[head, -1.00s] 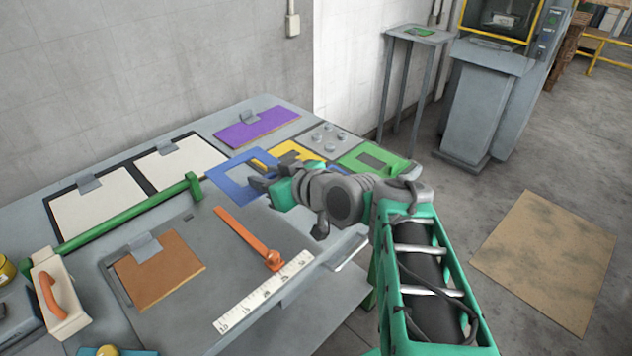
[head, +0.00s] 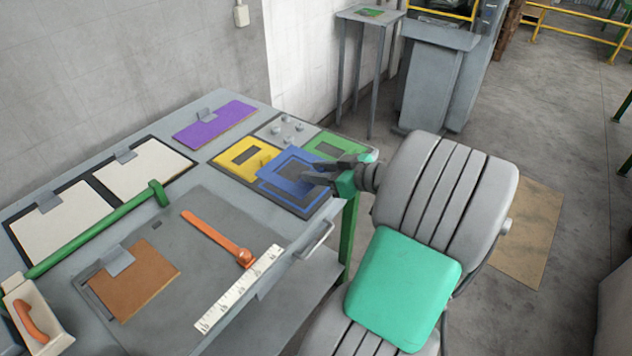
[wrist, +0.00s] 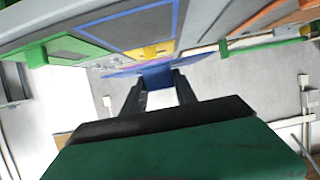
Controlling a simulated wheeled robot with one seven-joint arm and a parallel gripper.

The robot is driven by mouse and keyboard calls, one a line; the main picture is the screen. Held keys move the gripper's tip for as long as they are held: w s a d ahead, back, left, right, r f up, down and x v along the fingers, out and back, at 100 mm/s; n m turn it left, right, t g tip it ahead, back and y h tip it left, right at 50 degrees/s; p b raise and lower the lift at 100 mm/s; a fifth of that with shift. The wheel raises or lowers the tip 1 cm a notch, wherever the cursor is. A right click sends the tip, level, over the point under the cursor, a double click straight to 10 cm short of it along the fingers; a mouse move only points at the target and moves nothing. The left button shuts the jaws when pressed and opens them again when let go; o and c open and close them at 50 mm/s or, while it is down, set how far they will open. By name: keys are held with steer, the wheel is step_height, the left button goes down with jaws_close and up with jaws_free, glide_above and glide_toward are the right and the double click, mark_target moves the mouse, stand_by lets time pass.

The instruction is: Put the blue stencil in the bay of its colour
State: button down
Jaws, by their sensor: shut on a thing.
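The blue stencil (head: 272,179) is a flat blue frame with a rectangular opening. My gripper (head: 318,171) is shut on its right side, and the stencil also shows between the fingers in the wrist view (wrist: 155,72). In the head view it overlaps the blue-outlined bay (head: 312,206) at the front right corner of the table and covers much of it. The blue outline of that bay also shows in the wrist view (wrist: 128,42). The stencil looks apart from the bay floor, but the exact gap is hard to tell.
A yellow stencil (head: 228,163) lies left of the blue bay, and a green stencil (head: 318,144) lies behind it. A grey knobbed plate (head: 274,131) and a purple sheet (head: 207,127) are farther back. An orange tool (head: 213,236) and a white ruler (head: 238,290) lie in front.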

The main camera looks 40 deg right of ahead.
glide_above(318, 192)
step_height(318, 192, down, 4)
steer(key=shift+a+f, duration=0.15)
steer(key=shift+f+p, duration=0.3)
steer(key=shift+f, duration=1.4)
steer(key=c, duration=1)
jaws_free()
steer(key=shift+f, duration=0.1)
steer(key=shift+o, duration=0.2)
steer(key=shift+r, duration=0.2)
steer(key=b+v, duration=0.1)
steer(key=v, duration=1.1)
steer(key=shift+f, duration=0.1)
